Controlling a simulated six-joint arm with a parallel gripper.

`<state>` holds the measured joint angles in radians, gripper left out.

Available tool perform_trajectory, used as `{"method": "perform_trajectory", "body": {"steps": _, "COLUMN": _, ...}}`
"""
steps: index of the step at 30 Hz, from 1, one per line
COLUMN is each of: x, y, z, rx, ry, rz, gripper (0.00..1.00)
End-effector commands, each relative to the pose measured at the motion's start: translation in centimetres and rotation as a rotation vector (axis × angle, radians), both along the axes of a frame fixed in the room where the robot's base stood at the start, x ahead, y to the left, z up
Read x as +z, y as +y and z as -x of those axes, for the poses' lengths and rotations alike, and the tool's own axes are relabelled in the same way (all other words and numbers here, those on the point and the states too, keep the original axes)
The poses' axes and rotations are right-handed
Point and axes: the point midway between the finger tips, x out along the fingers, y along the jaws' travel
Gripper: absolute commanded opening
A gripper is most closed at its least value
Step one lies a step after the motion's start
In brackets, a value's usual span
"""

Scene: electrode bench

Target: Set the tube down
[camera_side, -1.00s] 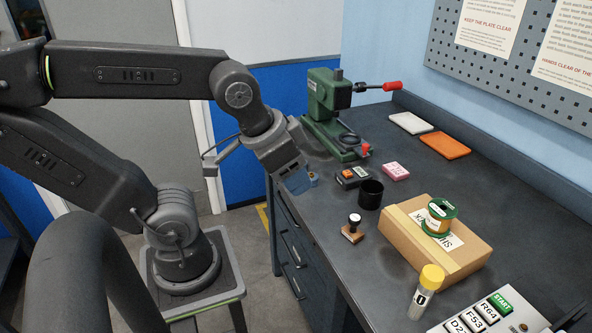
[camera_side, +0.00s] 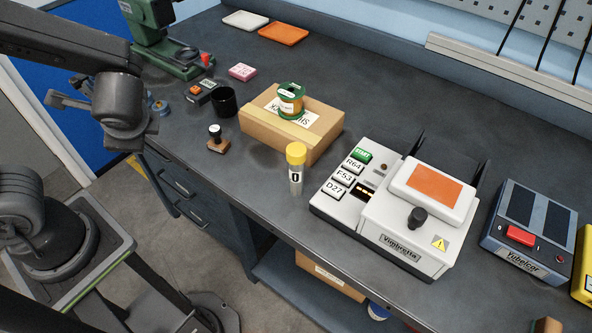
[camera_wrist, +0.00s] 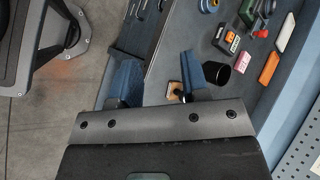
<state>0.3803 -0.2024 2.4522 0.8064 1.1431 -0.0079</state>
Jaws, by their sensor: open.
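The tube (camera_side: 296,172) is clear with a yellow cap and a white label with a dark mark. It stands upright on the bench (camera_side: 240,185) near the front edge, between the cardboard box and the white machine. My gripper (camera_side: 157,105) is at the left of the side view, above the bench's front edge and well apart from the tube. In the wrist view, my gripper (camera_wrist: 158,80) shows two blue fingers spread apart with nothing between them. The tube is not visible in the wrist view.
A cardboard box (camera_side: 290,135) carries a wire spool (camera_side: 291,99). A wooden stamp (camera_side: 217,143) and a black cup (camera_side: 224,101) stand between my gripper and the box. The white machine (camera_side: 385,225) is right of the tube.

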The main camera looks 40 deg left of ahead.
Motion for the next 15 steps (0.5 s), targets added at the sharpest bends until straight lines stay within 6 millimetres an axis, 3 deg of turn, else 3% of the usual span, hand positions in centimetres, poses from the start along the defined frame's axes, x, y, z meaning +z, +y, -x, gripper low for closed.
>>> {"method": "perform_trajectory", "body": {"steps": 4, "x": -1.1, "y": 0.0, "z": -3.1, "rx": -0.321, "ry": 0.108, "rz": -0.365, "gripper": 0.42}}
{"method": "perform_trajectory", "body": {"steps": 8, "x": -1.6, "y": -2.2, "z": -6.7, "rx": -0.623, "ry": 0.131, "rz": -0.671, "gripper": 0.42}}
{"method": "perform_trajectory", "body": {"steps": 11, "x": -2.5, "y": -5.6, "z": -9.2, "rx": -0.871, "ry": 0.109, "rz": -0.89, "gripper": 0.42}}
{"method": "perform_trajectory", "body": {"steps": 15, "x": -4.8, "y": -12.4, "z": -11.2, "rx": -1.229, "ry": 0.019, "rz": -1.155, "gripper": 0.42}}
